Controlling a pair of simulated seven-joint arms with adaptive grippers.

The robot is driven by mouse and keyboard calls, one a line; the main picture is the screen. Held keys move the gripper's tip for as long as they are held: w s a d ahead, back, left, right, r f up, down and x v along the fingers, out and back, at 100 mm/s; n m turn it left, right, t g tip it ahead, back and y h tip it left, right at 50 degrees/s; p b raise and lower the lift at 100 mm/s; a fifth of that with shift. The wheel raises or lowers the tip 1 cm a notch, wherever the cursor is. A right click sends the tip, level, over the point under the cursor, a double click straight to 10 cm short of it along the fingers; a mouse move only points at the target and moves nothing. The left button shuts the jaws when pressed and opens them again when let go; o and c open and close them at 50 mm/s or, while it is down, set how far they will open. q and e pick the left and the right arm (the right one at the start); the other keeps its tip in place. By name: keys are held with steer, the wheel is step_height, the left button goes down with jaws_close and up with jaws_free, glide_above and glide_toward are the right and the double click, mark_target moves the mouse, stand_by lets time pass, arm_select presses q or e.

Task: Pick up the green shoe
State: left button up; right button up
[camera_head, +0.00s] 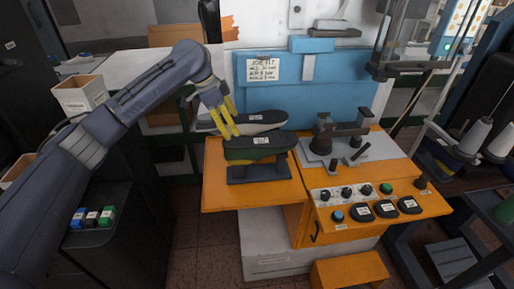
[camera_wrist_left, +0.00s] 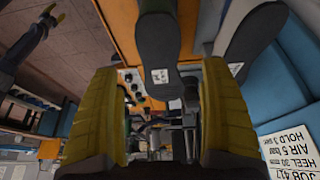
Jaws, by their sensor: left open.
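The green shoe (camera_head: 245,155) has a dark top with a white label and stands on a dark support on an orange table. In the left wrist view, a dark sole-like shape (camera_wrist_left: 158,35) with a white label shows beyond the fingertips; its green side is hardly visible there. A grey shoe (camera_head: 265,118) with a dark top lies just behind it and shows in the wrist view (camera_wrist_left: 248,38). My left gripper (camera_head: 231,132) has yellow fingers, open, over the left end of the green shoe. No held object shows between the fingers (camera_wrist_left: 160,75). My right gripper is not in view.
A blue machine panel (camera_head: 340,85) with a paper sign (camera_head: 264,69) stands behind the shoes. A dark clamp fixture (camera_head: 340,135) and a button panel (camera_head: 370,200) are to the right. A cardboard box (camera_head: 80,97) stands at the left. The table's front left corner is clear.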

mark_target(244, 143)
arm_select(q)
steer(key=shift+x, duration=5.85)
steer(key=shift+s, duration=0.1)
steer(key=c, duration=1.7)
steer(key=shift+r, duration=0.15)
jaws_close()
steer(key=shift+r, duration=0.1)
